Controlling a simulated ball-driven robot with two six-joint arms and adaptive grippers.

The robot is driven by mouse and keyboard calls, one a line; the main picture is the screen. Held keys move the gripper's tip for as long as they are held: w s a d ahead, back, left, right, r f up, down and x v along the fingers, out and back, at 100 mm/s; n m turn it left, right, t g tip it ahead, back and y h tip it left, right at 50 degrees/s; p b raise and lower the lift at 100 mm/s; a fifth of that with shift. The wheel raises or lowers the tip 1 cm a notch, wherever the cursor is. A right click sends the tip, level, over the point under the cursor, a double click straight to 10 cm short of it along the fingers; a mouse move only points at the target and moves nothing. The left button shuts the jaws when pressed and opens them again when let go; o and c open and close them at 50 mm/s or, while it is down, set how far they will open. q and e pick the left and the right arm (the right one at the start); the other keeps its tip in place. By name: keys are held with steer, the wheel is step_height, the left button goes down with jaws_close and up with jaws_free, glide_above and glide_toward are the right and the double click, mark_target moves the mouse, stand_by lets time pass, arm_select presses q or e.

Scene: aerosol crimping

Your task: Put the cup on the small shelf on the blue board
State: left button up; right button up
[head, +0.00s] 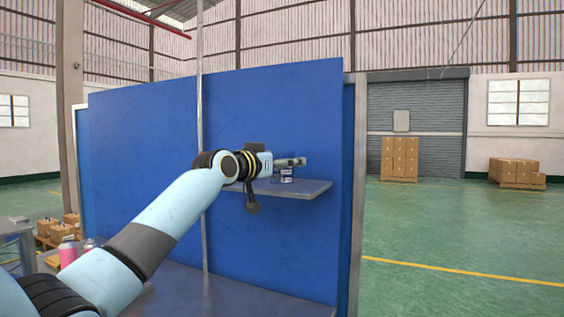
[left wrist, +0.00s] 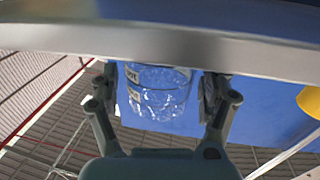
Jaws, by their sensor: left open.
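The cup (head: 287,175) is small and clear with dark-and-white labels, and it stands on the small grey shelf (head: 310,190) on the blue board (head: 270,105). My left gripper (head: 291,162) is at the cup, above the shelf. In the left wrist view the clear cup (left wrist: 158,102) appears upside down between the two open fingers, with one finger on each side. The grey shelf edge (left wrist: 160,47) crosses that view beside the cup. Whether the fingers touch the cup is hard to tell. My right gripper is not in view.
A metal pole (head: 199,90) runs up in front of the board. A grey table surface (head: 225,290) lies below the shelf. A pink can (head: 67,253) stands at the lower left. Stacked boxes (head: 399,158) are far off on the right, with open green floor before them.

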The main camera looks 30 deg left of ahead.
arm_select(q)
steer(key=shift+r, duration=0.15)
steer(key=shift+s, duration=0.2)
steer(key=s+a, duration=0.1)
steer(key=s, duration=1)
steer(key=shift+s, duration=0.3)
steer(key=shift+a, duration=0.1)
